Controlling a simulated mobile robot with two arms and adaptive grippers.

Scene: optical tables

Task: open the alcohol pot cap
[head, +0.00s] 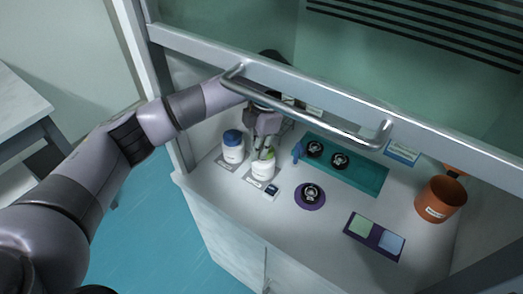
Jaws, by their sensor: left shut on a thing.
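A white pot (263,171) stands on the bench, with a light green cap (268,154) partly hidden by my fingers. My left gripper (263,152) reaches down from above and is shut on this green cap. The pot appears upright on a label card. Another white pot (233,153) with a blue cap (232,137) stands just to the left. The labels are too small to read, so I cannot tell by name which is the alcohol pot. My right gripper is not in view.
A glass sash with a metal handle (300,108) crosses above the bench, over my left arm. A teal mat (368,180) holds dark round parts. A purple disc (310,203), a purple tray (375,246) and an orange pot (440,199) stand to the right.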

